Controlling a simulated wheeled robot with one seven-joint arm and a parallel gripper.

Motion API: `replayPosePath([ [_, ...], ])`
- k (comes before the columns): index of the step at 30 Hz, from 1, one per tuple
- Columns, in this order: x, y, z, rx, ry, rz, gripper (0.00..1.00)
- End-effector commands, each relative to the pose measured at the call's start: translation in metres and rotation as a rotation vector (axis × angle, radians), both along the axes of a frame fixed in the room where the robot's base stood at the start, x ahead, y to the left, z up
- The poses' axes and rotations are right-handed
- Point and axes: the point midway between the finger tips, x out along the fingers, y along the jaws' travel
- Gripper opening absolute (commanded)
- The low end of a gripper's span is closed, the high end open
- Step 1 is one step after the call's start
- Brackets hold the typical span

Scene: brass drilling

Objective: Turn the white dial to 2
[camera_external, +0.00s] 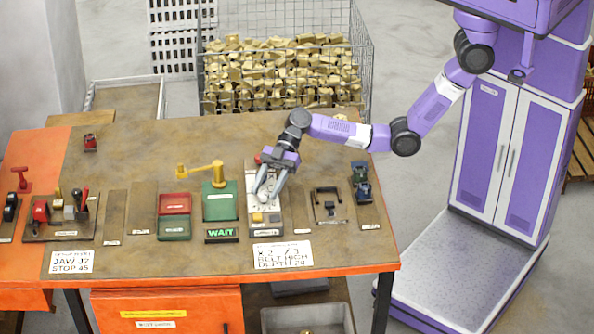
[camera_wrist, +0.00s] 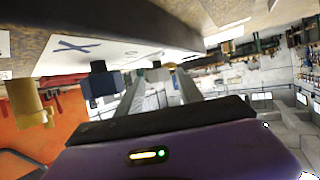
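My gripper (camera_external: 265,193) points down over a pale control panel (camera_external: 266,228) on the workbench. Its two grey fingers are apart, and they also show apart in the wrist view (camera_wrist: 160,82). A dark blue knob (camera_wrist: 100,84) and a yellow knob (camera_wrist: 32,104) stand on the panel to the left in the wrist view.
A green box with a yellow lever (camera_external: 220,200) and a lit WAIT sign (camera_external: 222,234) stand left of the panel. A black handle fixture (camera_external: 328,204) and a blue device (camera_external: 361,182) stand right. A printed card (camera_external: 283,255) lies in front. The bench's back left is mostly clear.

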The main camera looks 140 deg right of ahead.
Motion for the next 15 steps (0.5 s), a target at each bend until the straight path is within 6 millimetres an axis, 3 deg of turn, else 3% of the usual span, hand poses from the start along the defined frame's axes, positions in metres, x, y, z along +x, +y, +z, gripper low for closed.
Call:
replayPosePath([
  [1,-0.0001,0.0000,-0.0001,0.000,0.000,0.000,0.31],
  [6,-0.0003,0.0000,-0.0001,0.000,0.000,0.000,0.00],
  [15,-0.0009,0.0009,-0.0003,0.001,0.001,-0.025,0.00],
])
